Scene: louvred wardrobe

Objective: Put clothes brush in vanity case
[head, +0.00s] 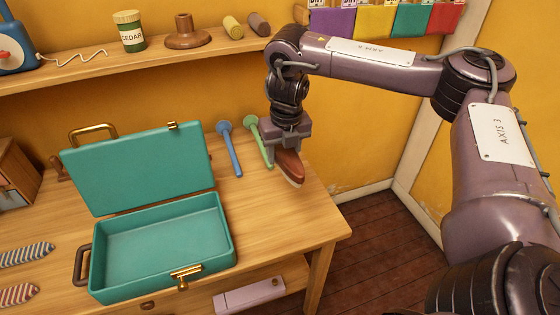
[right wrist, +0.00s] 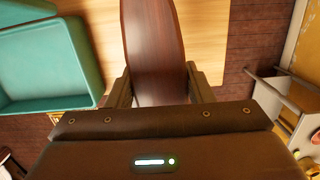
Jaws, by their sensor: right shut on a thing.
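The clothes brush (head: 290,168) has a reddish-brown wooden back and pale bristles below. My right gripper (head: 284,150) is shut on it near the right end of the table. In the right wrist view the brush (right wrist: 154,50) sits between the two fingers of the gripper (right wrist: 160,88). I cannot tell whether the brush touches the tabletop. The teal vanity case (head: 233,248) stands open on the table, left of the brush, with its lid raised at the back. Its inside looks empty. The case also shows in the right wrist view (right wrist: 95,62). My left gripper is not in view.
A blue stick-like item (head: 232,152) and a green one (head: 262,145) lie between case and brush. Striped items (head: 22,255) lie at the left. A shelf (head: 150,57) with a cedar tin (head: 130,32) runs above. The table (head: 290,222) ends just right of the brush.

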